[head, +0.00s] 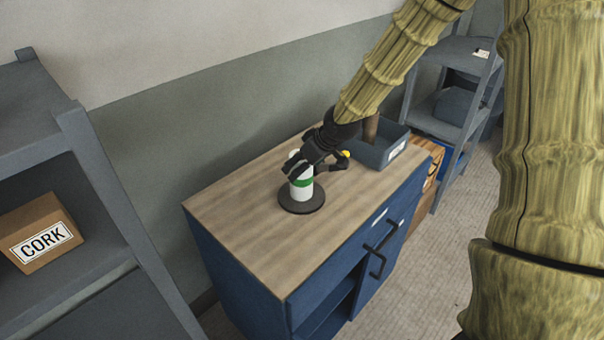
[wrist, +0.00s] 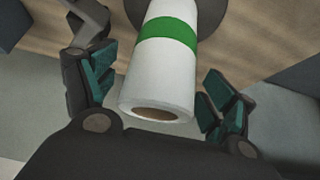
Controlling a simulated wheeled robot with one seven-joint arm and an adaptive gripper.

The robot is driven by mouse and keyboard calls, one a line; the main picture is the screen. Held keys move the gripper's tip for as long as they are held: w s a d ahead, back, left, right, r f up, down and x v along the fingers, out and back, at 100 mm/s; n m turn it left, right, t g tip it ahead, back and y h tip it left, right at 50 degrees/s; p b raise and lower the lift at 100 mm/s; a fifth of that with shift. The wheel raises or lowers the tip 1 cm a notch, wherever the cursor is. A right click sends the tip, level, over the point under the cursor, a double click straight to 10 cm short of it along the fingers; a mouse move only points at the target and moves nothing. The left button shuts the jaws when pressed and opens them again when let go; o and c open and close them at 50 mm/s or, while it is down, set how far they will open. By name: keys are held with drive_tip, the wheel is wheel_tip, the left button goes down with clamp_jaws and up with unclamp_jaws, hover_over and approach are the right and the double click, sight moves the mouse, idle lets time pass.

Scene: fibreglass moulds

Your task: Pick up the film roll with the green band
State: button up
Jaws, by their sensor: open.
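The film roll (head: 301,189) is white with a green band and stands upright on a dark round base (head: 288,203) on the wooden cabinet top. In the wrist view the roll (wrist: 160,75) has its open end towards me, and the green band crosses its far part. My gripper (head: 318,168) is at the upper part of the roll and hides some of it in the head view. In the wrist view my gripper (wrist: 163,97) is open, with one finger on each side of the roll. Gaps show between the roll and both fingers.
The blue cabinet (head: 250,262) has a wooden top, clear at its front left. A grey-blue bin (head: 378,152) holding a brown item stands at the back right of the top. Shelving with a CORK box (head: 42,240) stands at the left. Another shelf (head: 446,103) stands behind right.

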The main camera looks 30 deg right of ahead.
drive_tip(key=shift+w+a+f, duration=0.15)
drive_tip(key=shift+w+f, duration=0.15)
drive_tip(key=shift+f, duration=0.15)
drive_tip(key=c, duration=1.4)
